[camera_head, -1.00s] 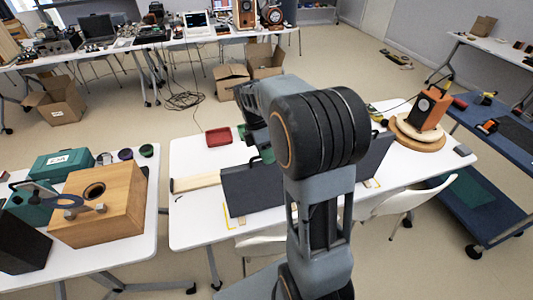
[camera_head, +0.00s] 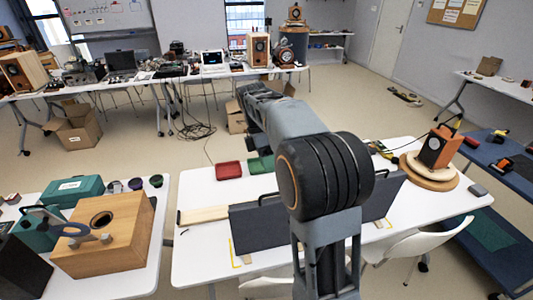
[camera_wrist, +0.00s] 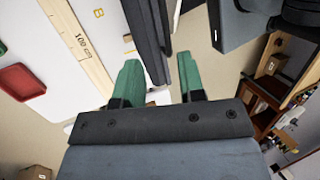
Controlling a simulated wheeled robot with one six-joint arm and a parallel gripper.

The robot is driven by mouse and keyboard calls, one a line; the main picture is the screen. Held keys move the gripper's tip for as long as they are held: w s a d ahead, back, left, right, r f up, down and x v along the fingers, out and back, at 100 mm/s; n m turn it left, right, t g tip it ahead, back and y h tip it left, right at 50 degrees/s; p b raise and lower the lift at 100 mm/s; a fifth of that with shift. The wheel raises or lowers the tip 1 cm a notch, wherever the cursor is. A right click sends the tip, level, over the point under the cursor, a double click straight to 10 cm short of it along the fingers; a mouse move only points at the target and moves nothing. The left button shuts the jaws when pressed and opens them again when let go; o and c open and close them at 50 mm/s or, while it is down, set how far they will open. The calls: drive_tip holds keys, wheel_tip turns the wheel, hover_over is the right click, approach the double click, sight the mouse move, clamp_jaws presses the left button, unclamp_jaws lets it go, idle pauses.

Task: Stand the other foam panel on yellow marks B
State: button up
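One dark foam panel (camera_head: 258,228) stands on the left half of the middle table, with a yellow mark (camera_head: 236,258) at its foot. A second dark panel (camera_head: 383,196) stands further right, partly behind my arm, near another yellow mark (camera_head: 386,223). In the wrist view my gripper (camera_wrist: 160,75) has two green fingers, apart, with the edge of a dark panel (camera_wrist: 150,35) between them. Gaps show beside the panel. A yellow letter B (camera_wrist: 98,12) shows on the table to its left. My gripper is hidden behind my arm in the head view.
A wooden strip (camera_head: 204,215) lies left of the left panel; it also shows in the wrist view (camera_wrist: 78,40). A red tray (camera_head: 228,171) is behind it. An orange device on a round wooden base (camera_head: 430,177) stands at the right end. A white chair (camera_head: 415,240) is in front.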

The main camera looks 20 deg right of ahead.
drive_tip(key=s+a+f+m+t, duration=0.2)
drive_tip(key=s+a+m+t, duration=0.1)
drive_tip(key=s+m, duration=0.3)
drive_tip(key=s+a+f+m+t+y, duration=0.1)
drive_tip(key=s+a+f+m+t, duration=0.1)
drive_tip(key=s+a+m+t, duration=0.2)
drive_tip(key=s+m+t, duration=0.1)
drive_tip(key=s+m, duration=0.2)
drive_tip(key=m, duration=0.3)
drive_tip(key=shift+s+a+f+t, duration=0.25)
drive_tip(key=shift+f+t, duration=0.05)
drive_tip(key=shift+f, duration=0.1)
